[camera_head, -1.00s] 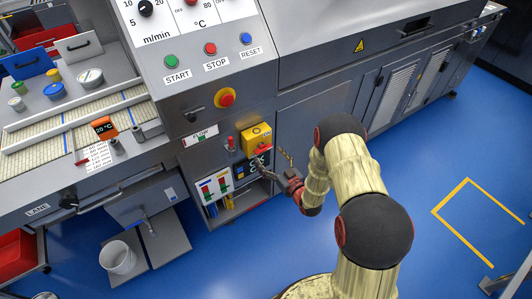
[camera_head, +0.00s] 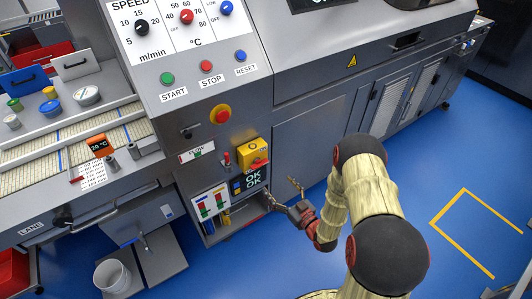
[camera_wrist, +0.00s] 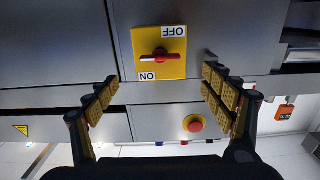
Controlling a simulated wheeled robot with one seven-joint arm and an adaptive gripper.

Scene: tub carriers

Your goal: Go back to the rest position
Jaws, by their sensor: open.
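My gripper (camera_head: 281,191) is open and empty in the head view, in front of the lower part of the grey machine, below and right of the yellow switch box (camera_head: 250,148). In the wrist view its two padded fingers (camera_wrist: 160,78) are spread wide, with nothing between them. Beyond them the yellow switch plate (camera_wrist: 174,68) shows upside down, with its red handle (camera_wrist: 152,59) lying across it and ON and OFF labels. The fingers are apart from the switch.
A display reading OK (camera_head: 253,179) sits below the switch. A red emergency button (camera_head: 220,115) is above it. An open compartment (camera_head: 232,224) is at the machine's foot. A white bucket (camera_head: 112,276) stands at lower left. Blue floor (camera_head: 440,165) is clear at right.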

